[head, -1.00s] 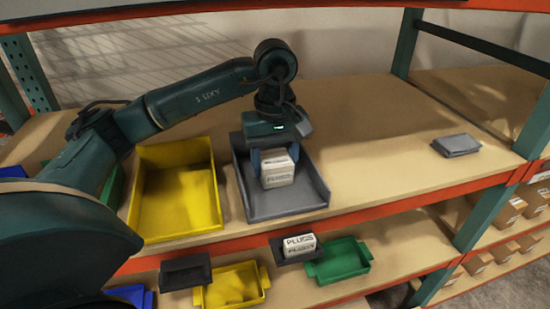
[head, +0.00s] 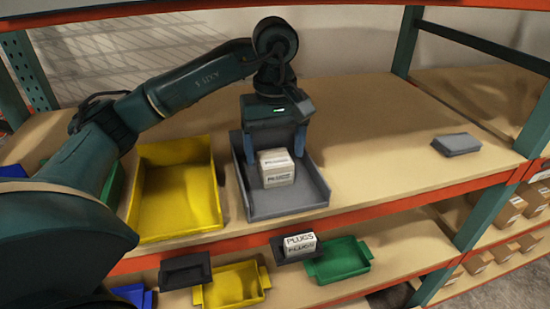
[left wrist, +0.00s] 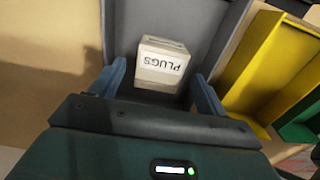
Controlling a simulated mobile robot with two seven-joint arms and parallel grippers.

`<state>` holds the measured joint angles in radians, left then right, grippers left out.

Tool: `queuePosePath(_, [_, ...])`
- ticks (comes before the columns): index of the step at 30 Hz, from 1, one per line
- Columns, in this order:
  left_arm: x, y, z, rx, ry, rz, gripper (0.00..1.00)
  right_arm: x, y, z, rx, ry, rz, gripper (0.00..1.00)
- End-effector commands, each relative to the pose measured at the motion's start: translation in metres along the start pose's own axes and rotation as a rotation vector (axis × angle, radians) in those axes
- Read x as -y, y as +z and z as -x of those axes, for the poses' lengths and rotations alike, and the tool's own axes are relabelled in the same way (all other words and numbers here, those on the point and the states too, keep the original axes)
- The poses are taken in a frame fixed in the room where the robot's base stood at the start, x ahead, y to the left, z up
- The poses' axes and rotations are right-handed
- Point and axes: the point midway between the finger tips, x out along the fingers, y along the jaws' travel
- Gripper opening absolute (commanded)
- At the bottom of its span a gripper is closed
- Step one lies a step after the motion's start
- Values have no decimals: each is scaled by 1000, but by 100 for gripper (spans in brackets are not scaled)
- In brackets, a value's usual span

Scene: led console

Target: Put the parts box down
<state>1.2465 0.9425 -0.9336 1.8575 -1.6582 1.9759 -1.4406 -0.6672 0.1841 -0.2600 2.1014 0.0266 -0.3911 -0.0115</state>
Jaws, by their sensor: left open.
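In the left wrist view the open fingers (left wrist: 158,85) flank the box with gaps. My right gripper is not in view.
A yellow bin (head: 178,205) stands left of the grey tray. A small grey box (head: 456,144) lies at the right of the shelf. Another PLUGS box (head: 299,243), dark trays and a green tray (head: 340,262) are on the lower shelf.

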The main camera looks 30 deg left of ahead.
Motion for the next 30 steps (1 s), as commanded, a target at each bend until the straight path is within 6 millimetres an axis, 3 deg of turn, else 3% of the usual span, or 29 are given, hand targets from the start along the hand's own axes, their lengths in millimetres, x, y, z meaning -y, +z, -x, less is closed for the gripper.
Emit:
queuePosePath(4, [-1,0,29,-2,3,-1,76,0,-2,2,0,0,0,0])
queuePosePath(9, [0,0,44,0,0,-1,76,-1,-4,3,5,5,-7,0])
queuePosePath(26, [0,0,46,1,0,-1,76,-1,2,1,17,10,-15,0])
queuePosePath(30, [-2,7,43,46,2,-27,76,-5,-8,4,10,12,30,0])
